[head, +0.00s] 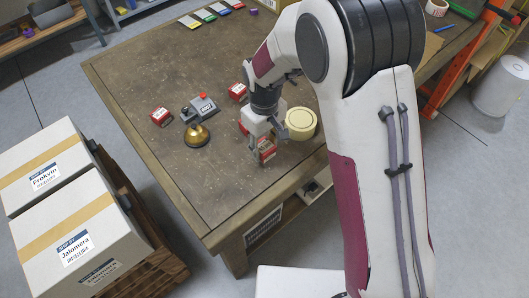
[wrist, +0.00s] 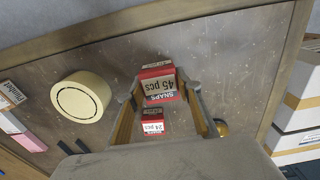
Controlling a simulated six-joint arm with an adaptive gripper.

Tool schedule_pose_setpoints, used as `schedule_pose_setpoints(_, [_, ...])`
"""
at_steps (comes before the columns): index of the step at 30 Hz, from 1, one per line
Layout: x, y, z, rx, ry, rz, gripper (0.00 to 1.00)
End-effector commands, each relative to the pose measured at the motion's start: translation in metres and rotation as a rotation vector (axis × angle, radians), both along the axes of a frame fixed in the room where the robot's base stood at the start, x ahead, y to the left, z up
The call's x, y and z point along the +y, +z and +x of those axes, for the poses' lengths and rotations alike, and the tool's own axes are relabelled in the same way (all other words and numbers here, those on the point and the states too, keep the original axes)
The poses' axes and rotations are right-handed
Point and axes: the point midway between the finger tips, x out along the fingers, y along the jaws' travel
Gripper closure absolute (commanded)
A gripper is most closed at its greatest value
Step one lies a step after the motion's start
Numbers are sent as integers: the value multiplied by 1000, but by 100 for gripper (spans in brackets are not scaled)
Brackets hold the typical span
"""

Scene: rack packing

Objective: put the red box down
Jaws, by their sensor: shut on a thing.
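My gripper (head: 264,146) is over the near right part of the brown table, its fingers pointing down. It is shut on a red and white box (head: 267,152). In the wrist view the box (wrist: 159,88), printed "SNAPS 45 pcs", sits between the two fingertips (wrist: 160,97). I cannot tell whether its underside touches the table. Another red box (wrist: 153,122), marked "24 pcs", stands close by on the table and is mostly hidden behind my gripper in the head view. Two more red boxes stand farther off, one at the left (head: 161,117) and one behind (head: 238,92).
A cream roll (head: 301,122) stands just right of my gripper. A brass bell (head: 197,134) and a grey device with a red button (head: 202,106) are to the left. The table's (head: 200,210) near left area is clear. White cartons (head: 70,235) stand beyond the left edge.

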Motion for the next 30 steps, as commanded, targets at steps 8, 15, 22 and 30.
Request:
schedule_pose_setpoints(8, [0,-1,0,0,0,0,89])
schedule_pose_setpoints(15, [0,-20,-1,3,0,-1,89])
schedule_pose_setpoints(22, [0,-37,0,0,0,0,89])
schedule_pose_setpoints(30, [0,-37,0,-1,0,1,89])
